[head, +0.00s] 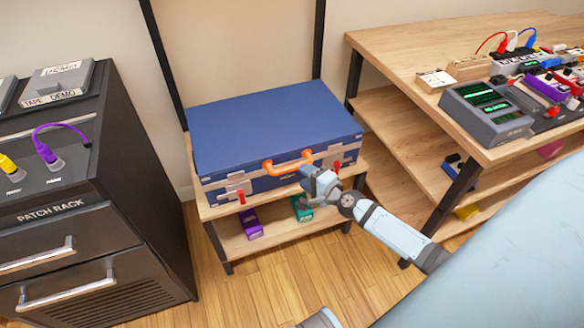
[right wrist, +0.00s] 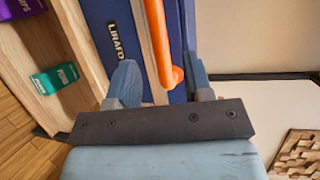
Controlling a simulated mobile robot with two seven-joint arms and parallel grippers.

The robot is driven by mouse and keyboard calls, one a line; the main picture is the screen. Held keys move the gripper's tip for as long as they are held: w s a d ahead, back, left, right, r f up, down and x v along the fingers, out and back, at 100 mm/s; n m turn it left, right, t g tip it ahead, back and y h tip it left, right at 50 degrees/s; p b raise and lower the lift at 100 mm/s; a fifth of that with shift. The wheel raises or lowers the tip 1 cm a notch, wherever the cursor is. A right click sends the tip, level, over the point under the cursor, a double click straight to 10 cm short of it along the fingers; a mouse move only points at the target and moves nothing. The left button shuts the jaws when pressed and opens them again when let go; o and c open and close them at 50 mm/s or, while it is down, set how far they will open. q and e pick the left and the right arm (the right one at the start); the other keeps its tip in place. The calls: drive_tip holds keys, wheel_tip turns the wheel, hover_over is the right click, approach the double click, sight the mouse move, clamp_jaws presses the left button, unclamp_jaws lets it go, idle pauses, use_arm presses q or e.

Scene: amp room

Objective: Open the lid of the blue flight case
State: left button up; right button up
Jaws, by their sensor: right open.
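The blue flight case (head: 270,125) lies on a small wooden stand in the head view, its lid down. An orange handle (head: 268,167) is on its front, with a red latch (head: 241,197) to the left and another (head: 336,167) to the right. My right gripper (head: 307,172) is at the case front by the handle's right end. In the right wrist view, my right gripper (right wrist: 162,82) is open, and the orange handle (right wrist: 158,40) reaches down between its two fingers. I cannot tell whether they touch it.
The wooden stand (head: 222,209) has a lower shelf with a purple box (head: 250,224) and a teal box (head: 301,210). A dark patch rack (head: 95,200) stands left. A wooden bench (head: 420,52) with electronic gear stands right. Some floor in front is clear.

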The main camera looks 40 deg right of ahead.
sight(292, 166)
drive_tip(key=x, duration=0.6)
drive_tip(key=shift+w+f, duration=0.1)
drive_tip(key=shift+c, duration=0.4)
clamp_jaws()
